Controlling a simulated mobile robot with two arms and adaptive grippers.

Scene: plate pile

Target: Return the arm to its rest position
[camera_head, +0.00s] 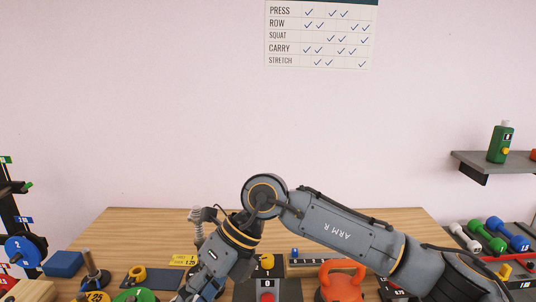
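My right arm (335,230), marked ARM R, comes in from the lower right. It rises to a rounded joint (264,196) above the table, then bends down to the left. Its lower end, with my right gripper (192,291), reaches the bottom edge of the picture over the table (140,225). The fingertips are cut off or hidden, so I cannot tell whether it is open or shut. My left arm and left gripper are not in view.
An orange kettlebell (341,281) stands below my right arm. A blue block (63,264) and a post on a base (92,270) are at left. Dumbbells (487,236) lie at right, under a shelf (497,162) with a green bottle (500,143). The table's back is clear.

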